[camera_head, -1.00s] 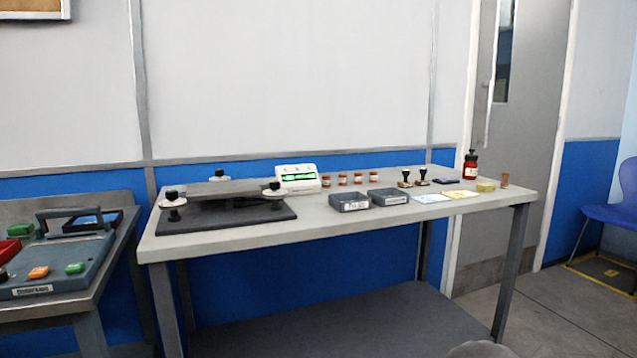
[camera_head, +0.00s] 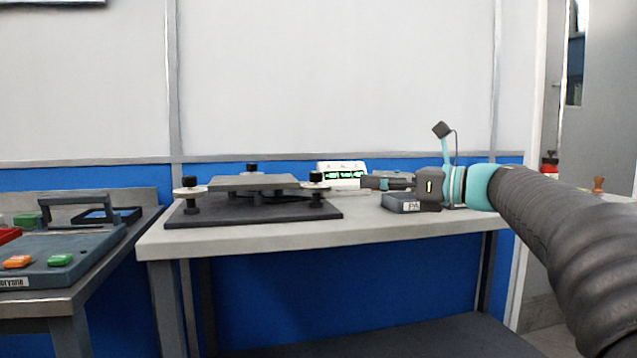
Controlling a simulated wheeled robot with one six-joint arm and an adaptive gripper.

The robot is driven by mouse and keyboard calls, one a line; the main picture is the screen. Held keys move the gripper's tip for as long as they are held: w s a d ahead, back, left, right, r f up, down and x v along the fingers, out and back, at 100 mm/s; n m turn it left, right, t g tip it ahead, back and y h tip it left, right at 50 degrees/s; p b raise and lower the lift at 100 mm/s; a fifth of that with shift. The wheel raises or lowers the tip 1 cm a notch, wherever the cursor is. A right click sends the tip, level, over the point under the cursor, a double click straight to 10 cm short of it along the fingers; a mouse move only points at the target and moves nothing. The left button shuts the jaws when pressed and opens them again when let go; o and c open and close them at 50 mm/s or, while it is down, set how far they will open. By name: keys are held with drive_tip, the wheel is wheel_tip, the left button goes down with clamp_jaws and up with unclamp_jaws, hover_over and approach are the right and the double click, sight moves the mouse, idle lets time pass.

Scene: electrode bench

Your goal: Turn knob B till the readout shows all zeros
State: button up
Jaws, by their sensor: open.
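A dark plate on a black base (camera_head: 275,212) carries three black-topped knobs with pale discs: one at the left (camera_head: 190,188), one at the back (camera_head: 252,170), one at the right (camera_head: 317,183). Their letters are too small to read, so I cannot tell which is knob B. The white readout box (camera_head: 343,166) stands behind the right knob; its green digits are too small to read and my gripper is close to its right edge in the picture. My gripper (camera_head: 370,182) is open and empty, pointing left, to the right of the right knob and apart from it.
A dark grey box (camera_head: 401,203) sits on the bench below my gripper in the picture. The bench front (camera_head: 300,236) is clear. A second table (camera_head: 85,290) with a grey device stands at the left.

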sight(316, 178)
drive_tip(key=shift+w+a, duration=0.2)
drive_tip(key=shift+w, duration=0.05)
drive_tip(key=x, duration=1.3)
drive_tip(key=shift+s+a+b, duration=0.1)
drive_tip(key=shift+b, duration=0.3)
clamp_jaws()
